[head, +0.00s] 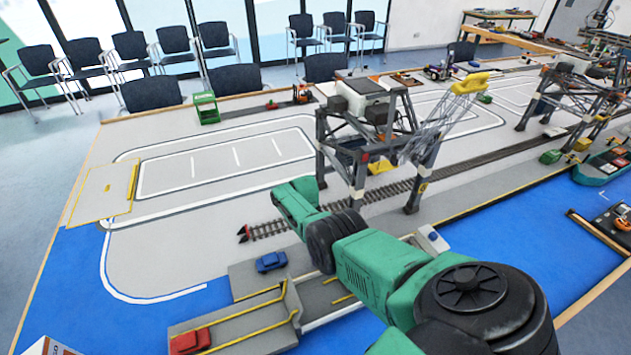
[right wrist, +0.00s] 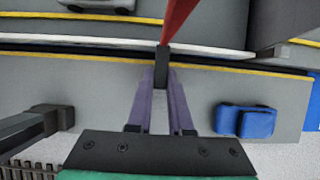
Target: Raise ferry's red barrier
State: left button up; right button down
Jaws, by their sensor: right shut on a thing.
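The red barrier (right wrist: 179,18) shows in the right wrist view as a red bar reaching up and slightly right from a dark block at its lower end. My right gripper (right wrist: 161,84) has its two purple fingers closed around this dark end. In the head view I cannot make out the barrier, and my green right arm covers part of that area. The ferry's grey deck (right wrist: 215,18) with yellow and white edge lines lies beyond the fingertips. In the head view, a grey deck with yellow rails (head: 240,322) stands at the bottom. My left gripper is not in view.
A blue car (right wrist: 244,121) stands on grey ground right of my fingers; it also shows in the head view (head: 271,262). A light grey car (right wrist: 98,5) is at the top of the wrist view. A red car (head: 190,341) and a gantry crane (head: 370,125) stand nearby.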

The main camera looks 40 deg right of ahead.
jog(key=shift+s+f, duration=0.1)
jog(key=shift+f, duration=0.05)
jog(key=c, duration=0.8)
grip_release()
jog(key=v, duration=0.7)
jog(key=shift+d+b, duration=0.1)
jog(key=shift+b, duration=0.3)
jog(key=b+v, duration=0.4)
jog(key=v, duration=0.3)
jog(key=shift+r, duration=0.35)
jog(key=shift+f, duration=0.1)
